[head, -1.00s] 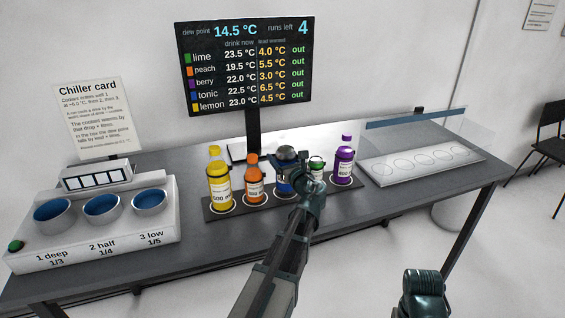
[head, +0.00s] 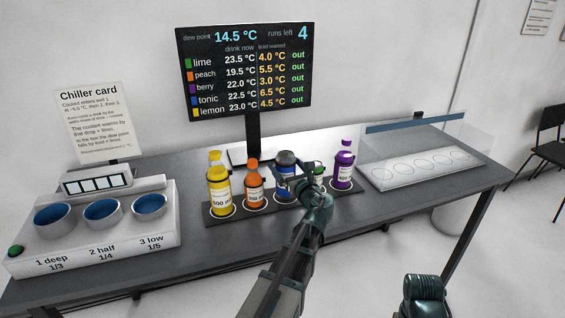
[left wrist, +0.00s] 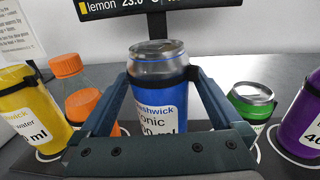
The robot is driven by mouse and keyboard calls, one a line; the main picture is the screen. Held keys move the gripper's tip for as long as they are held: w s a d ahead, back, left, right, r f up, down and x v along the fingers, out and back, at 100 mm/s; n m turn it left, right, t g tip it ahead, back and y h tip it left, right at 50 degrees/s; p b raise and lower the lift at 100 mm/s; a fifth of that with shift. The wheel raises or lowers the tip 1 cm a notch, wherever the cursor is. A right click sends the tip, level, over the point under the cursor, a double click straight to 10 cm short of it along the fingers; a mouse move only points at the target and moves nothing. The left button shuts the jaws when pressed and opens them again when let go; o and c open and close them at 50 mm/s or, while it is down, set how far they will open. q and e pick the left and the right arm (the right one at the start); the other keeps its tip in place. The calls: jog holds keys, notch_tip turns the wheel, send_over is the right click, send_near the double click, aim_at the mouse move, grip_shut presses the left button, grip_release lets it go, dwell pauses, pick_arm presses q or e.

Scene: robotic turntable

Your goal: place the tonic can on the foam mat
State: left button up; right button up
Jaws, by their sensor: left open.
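The tonic can (head: 284,187), blue with a clear-grey top, stands upright in the row of drinks. It also shows in the left wrist view (left wrist: 160,95), with part of its label readable. My left gripper (head: 290,172) is open, its fingers on either side of the can; in the left wrist view (left wrist: 158,78) its palm hides the can's base. I cannot tell whether the fingers touch it. A dark mat (head: 238,211) with white rings lies under the drinks; I cannot tell if it is the foam mat.
Close by stand a yellow bottle (head: 219,190), an orange bottle (head: 253,187), a green can (left wrist: 248,105) and a purple bottle (head: 343,170). A white ringed tray (head: 380,180) behind a clear screen is empty. The chiller (head: 100,245) is at left.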

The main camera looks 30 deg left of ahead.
pick_arm(q)
jog(key=v, duration=0.8)
jog(key=shift+s, duration=0.1)
